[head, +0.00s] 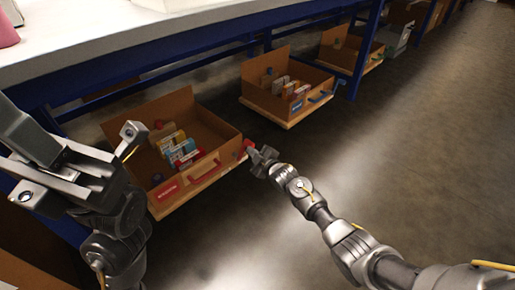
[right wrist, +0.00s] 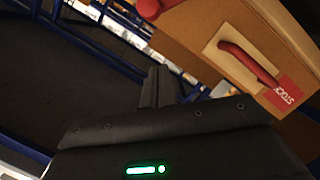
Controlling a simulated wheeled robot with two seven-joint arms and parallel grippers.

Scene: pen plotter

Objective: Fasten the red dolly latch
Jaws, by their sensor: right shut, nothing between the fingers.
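The red latch (head: 246,147) sits at the right front corner of the nearest dolly (head: 190,198), beside a cardboard box (head: 222,127) with a red handle (head: 203,166). My right gripper (head: 261,158) is shut and empty, just to the right of the latch; I cannot tell whether they touch. In the right wrist view, the shut fingers (right wrist: 156,88) point toward the box, and a red part (right wrist: 149,8), probably the latch, shows beyond them at the top edge. My left gripper (head: 77,163) is open and empty at the left, in front of the box.
A second box with a blue handle (head: 321,97) and a third box (head: 345,55) stand farther back on dollies. A white-topped table (head: 110,50) on blue legs overhangs them. The floor (head: 410,140) to the right is clear.

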